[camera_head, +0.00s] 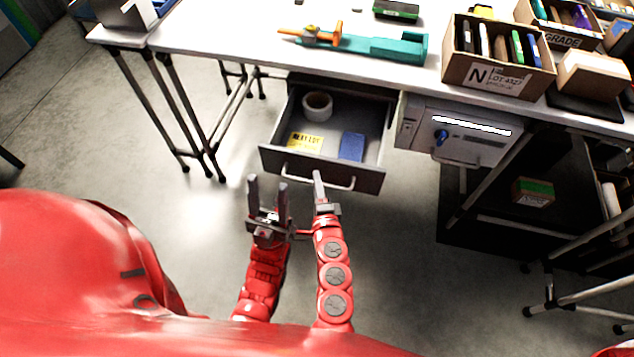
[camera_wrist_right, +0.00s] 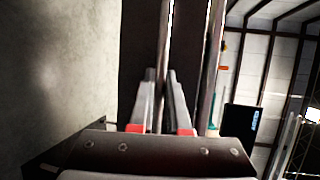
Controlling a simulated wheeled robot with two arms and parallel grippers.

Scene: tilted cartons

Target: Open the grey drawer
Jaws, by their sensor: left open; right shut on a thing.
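The grey drawer (camera_head: 272,159) hangs under the white table and stands pulled out, its inside showing from above. It holds a roll of tape, a yellow card and a blue item. Its front carries a bar handle (camera_head: 340,187). My right gripper (camera_head: 318,177) is at the middle of this handle, shut on it; its fingers also show in the right wrist view (camera_wrist_right: 160,78), closed around a thin bar. My left gripper (camera_head: 267,184) is open and empty, just left of the right one, in front of the drawer and apart from it.
A grey box with a blue knob (camera_head: 459,132) hangs right of the drawer. On the table (camera_head: 235,30) lie a teal and orange tool (camera_head: 372,46) and a carton of markers (camera_head: 497,75). Table legs (camera_head: 165,110) stand at the left. The floor before the drawer is clear.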

